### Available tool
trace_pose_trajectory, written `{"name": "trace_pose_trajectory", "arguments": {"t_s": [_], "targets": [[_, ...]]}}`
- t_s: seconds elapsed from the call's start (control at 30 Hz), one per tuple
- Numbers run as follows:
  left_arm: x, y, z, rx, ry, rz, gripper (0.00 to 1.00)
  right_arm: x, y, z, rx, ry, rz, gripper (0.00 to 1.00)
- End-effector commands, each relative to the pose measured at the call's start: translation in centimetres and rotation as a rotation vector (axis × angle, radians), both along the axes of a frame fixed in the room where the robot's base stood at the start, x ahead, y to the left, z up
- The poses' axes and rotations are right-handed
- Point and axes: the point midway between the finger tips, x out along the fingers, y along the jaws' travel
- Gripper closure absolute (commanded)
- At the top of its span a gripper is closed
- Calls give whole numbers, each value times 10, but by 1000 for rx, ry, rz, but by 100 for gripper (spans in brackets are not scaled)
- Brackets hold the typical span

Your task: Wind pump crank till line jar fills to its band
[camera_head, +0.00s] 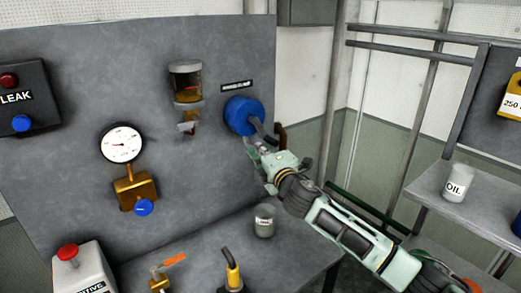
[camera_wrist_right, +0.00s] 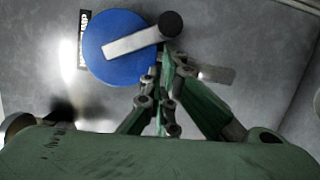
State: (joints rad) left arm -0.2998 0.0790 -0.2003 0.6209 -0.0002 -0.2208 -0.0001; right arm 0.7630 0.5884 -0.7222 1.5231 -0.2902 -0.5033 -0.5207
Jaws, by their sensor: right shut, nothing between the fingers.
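The pump crank is a blue disc (camera_head: 240,113) on the grey panel, with a pale crank arm. In the right wrist view the blue disc (camera_wrist_right: 104,65) carries the crank arm (camera_wrist_right: 130,42), which points right and slightly up to a black knob (camera_wrist_right: 171,24). My right gripper (camera_head: 260,147) is shut and empty; its fingertips (camera_wrist_right: 165,55) appear just below the knob. Contact cannot be told. The line jar (camera_head: 187,80) hangs left of the disc, with amber fluid and a reddish band; the exact level is too small to read. My left gripper is not in view.
A pressure gauge (camera_head: 122,144) with a brass valve (camera_head: 135,188) is on the panel. A red-button box (camera_head: 75,270) is at lower left. An oil jar (camera_head: 457,184) sits on the right shelf.

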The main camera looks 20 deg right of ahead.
Motion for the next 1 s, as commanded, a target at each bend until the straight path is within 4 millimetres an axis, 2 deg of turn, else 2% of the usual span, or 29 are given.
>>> {"name": "trace_pose_trajectory", "arguments": {"t_s": [0.07, 0.23, 0.33, 0.73, 0.87, 1.0], "targets": [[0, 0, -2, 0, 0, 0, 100, 1, -2, -2, -17, -6, -1, 100], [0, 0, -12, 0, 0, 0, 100, 6, -18, -6, -212, -75, -3, 100], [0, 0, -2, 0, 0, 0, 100, 10, -28, -1, -208, -73, -3, 100], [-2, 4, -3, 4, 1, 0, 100, 9, -29, -3, -206, -74, -1, 100], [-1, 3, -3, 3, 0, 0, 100, -2, -30, -4, -206, -74, -1, 100], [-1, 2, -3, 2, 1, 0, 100, -25, -32, -7, -208, -73, 1, 100]]}}
